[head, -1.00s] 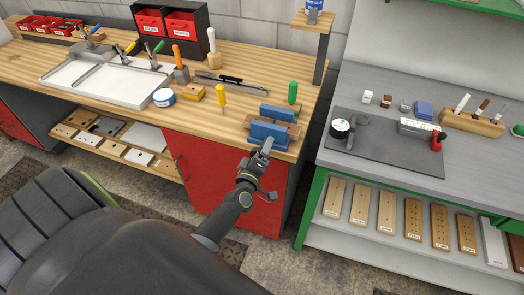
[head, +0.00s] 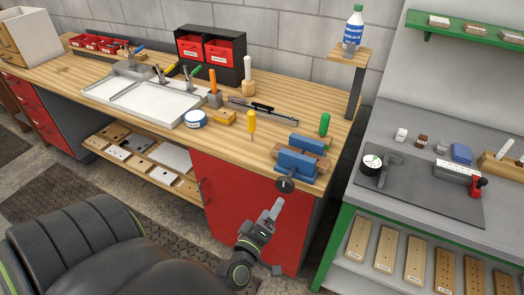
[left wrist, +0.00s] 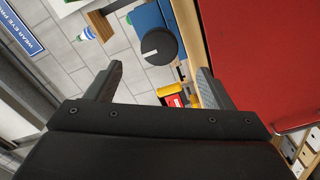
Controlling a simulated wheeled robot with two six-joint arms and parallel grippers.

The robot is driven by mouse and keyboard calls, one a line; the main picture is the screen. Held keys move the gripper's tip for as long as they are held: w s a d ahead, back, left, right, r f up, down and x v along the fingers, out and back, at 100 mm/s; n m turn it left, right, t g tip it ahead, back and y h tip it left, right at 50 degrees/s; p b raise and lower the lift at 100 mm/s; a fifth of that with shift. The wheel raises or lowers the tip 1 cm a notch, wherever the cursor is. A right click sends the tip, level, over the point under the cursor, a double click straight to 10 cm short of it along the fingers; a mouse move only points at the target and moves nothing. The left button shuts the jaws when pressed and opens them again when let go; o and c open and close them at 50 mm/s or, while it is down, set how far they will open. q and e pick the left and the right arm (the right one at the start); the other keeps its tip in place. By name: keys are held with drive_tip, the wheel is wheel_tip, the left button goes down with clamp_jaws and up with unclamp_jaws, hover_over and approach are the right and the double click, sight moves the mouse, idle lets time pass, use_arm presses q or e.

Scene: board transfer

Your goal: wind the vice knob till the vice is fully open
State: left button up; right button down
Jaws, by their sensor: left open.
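The blue vice (head: 297,163) with wooden jaw pieces sits at the front right corner of the wooden bench. Its round dark knob (head: 285,185) faces the front, at the bench edge. My left gripper (head: 273,208) is below and in front of the knob, apart from it, before the red cabinet. In the left wrist view the knob (left wrist: 159,46) shows as a dark disc with a small light mark, beyond and between the two open fingers (left wrist: 155,82). Nothing is between the fingers. The gap between the vice jaws is hard to judge. My right gripper is not in view.
A yellow screwdriver (head: 252,124) and a green-handled tool (head: 324,124) stand near the vice. The red cabinet door (head: 230,205) is below. A grey bench (head: 375,207) stands to the right, past a floor gap.

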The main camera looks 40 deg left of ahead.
use_arm(q)
drive_tip(key=shift+b+v, duration=1.3)
drive_tip(key=shift+v, duration=1)
drive_tip(key=shift+f, duration=0.1)
drive_tip(key=s+d+f+m+g+h, duration=0.1)
drive_tip(key=s+f+m+g, duration=0.15)
drive_tip(key=f, duration=0.75)
drive_tip(key=s+f+m+g+h, duration=0.1)
drive_tip(key=s+f+m+g, duration=0.15)
drive_tip(key=f, duration=0.65)
drive_tip(key=s+d+f+m+g+h, duration=0.1)
drive_tip(key=s+f+m+g, duration=0.15)
drive_tip(key=f, duration=0.75)
drive_tip(key=s+a+f+m+g, duration=0.1)
drive_tip(key=s+f+m+g, duration=0.2)
drive_tip(key=s+f, duration=0.5)
drive_tip(key=s+a+f+m+g, duration=0.2)
drive_tip(key=s+f+m+g, duration=0.2)
drive_tip(key=s, duration=1)
wheel_tip(320, 180, down, 4)
drive_tip(key=shift+s+a+f+g, duration=0.15)
drive_tip(key=shift+a+g, duration=0.15)
drive_tip(key=shift+g, duration=0.65)
